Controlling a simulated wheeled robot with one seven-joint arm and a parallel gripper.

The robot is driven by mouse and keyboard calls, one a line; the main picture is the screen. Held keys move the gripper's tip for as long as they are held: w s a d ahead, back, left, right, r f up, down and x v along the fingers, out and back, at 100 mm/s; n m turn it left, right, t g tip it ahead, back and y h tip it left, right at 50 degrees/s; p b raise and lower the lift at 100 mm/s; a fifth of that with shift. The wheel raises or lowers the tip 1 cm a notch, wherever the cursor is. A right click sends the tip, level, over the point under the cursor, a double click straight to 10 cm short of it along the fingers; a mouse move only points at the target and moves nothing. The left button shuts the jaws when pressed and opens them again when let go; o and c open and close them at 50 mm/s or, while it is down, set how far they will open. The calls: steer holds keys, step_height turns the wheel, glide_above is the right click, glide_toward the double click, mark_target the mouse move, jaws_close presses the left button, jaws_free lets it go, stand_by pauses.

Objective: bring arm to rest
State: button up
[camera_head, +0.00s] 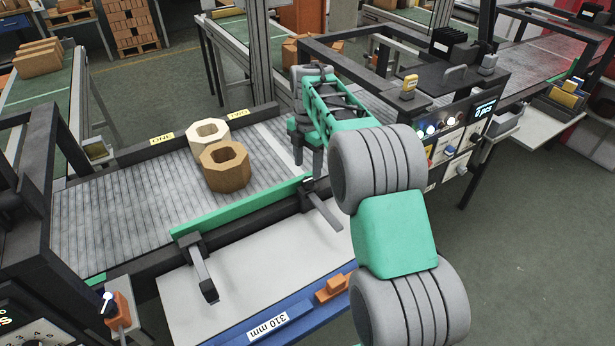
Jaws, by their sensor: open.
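My arm comes in from the lower right, with grey rounded links and a green joint.
A green guide rail (243,205) with black brackets runs along the conveyor's front edge. A pale table (240,275) with a blue edge lies before it. A control panel (452,135) with lit buttons stands right of my arm. A dark frame (25,215) stands at left.

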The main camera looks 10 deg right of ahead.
steer(key=shift+r, duration=1.15)
steer(key=s+r+m+t, duration=0.1)
steer(key=s+r+m, duration=0.2)
steer(key=s+m, duration=0.45)
steer(key=s+r+m+t, duration=0.1)
steer(key=s+r+m, duration=0.2)
steer(key=s+m, duration=0.4)
steer(key=s+f+m, duration=0.2)
steer(key=s+m, duration=0.2)
steer(key=s, duration=0.2)
steer(key=s+a+f+m+t, duration=0.1)
steer(key=s+f+m, duration=0.2)
steer(key=s+m, duration=0.2)
steer(key=shift+s+f+t, duration=0.25)
steer(key=shift+s+t, duration=0.05)
steer(key=shift+s, duration=0.9)
